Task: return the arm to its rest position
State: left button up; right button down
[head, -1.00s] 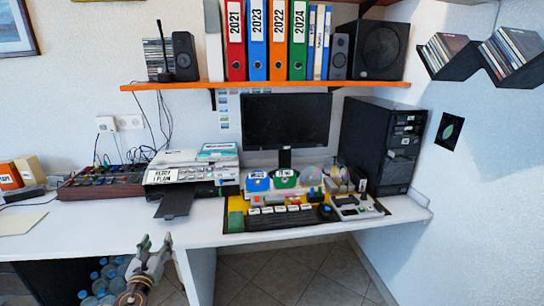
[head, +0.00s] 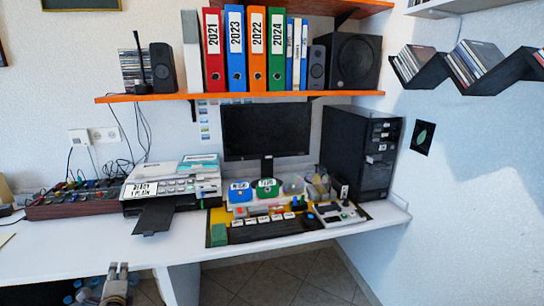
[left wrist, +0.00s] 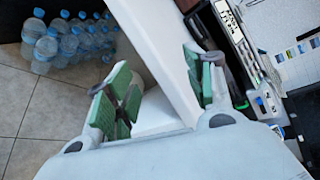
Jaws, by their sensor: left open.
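My left gripper (head: 117,272) shows at the bottom left of the head view, in front of the desk's front edge and below the printer. In the left wrist view its two green-padded fingers (left wrist: 160,95) stand apart with nothing held between them. The white desk's panel and edge (left wrist: 155,50) lie beyond the fingers there. My right gripper is in neither view.
The white desk (head: 60,255) holds a printer (head: 150,218), a monitor (head: 265,130), a black computer tower (head: 350,150) and several small items. An orange shelf (head: 235,96) carries binders and speakers. Water bottles (left wrist: 60,40) stand on the tiled floor.

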pick_arm(q)
jog(key=s+d+f+n+g+h, duration=0.4)
jog(key=s+d+f+n+g, duration=0.1)
jog(key=s+d+f, duration=0.8)
jog(key=s+d+f+n+g+h+p, duration=0.1)
jog(key=s+d+f+n+g+h, duration=0.4)
jog(key=s+d+f, duration=0.8)
jog(key=d+f+n, duration=0.1)
jog(key=d+n, duration=0.2)
jog(key=d, duration=0.1)
jog(key=shift+s+f+n+g, duration=0.25)
jog(key=shift+f+n+g, duration=0.05)
jog(key=shift+f+g, duration=0.1)
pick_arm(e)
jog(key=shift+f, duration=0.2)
pick_arm(q)
jog(key=shift+p, duration=0.4)
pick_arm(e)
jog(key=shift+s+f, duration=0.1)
